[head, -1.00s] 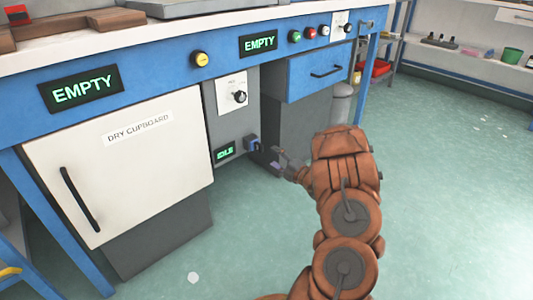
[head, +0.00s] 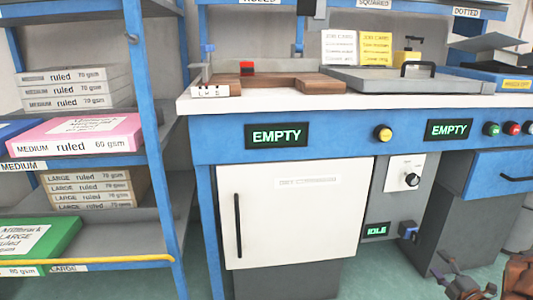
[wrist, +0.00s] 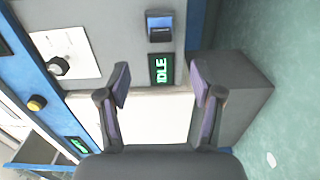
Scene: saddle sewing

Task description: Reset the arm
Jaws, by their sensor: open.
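My gripper (head: 468,284) shows at the bottom right of the head view, low in front of the workbench. In the wrist view my gripper (wrist: 160,85) is open, its two fingers spread apart with nothing between them. Beyond the fingers are a green IDLE display (wrist: 161,69) and a small blue fitting (wrist: 159,26) on the grey panel. Part of my brown arm shows at the right edge of the head view; the rest is out of frame.
The workbench has a white cupboard door (head: 288,215), two EMPTY displays, a yellow button (head: 383,133) and a dial (head: 412,180). A wooden frame (head: 285,82) lies on top. A shelf rack with paper packs, including a pink one (head: 75,135), stands left. Open floor (wrist: 285,90) lies beside the bench.

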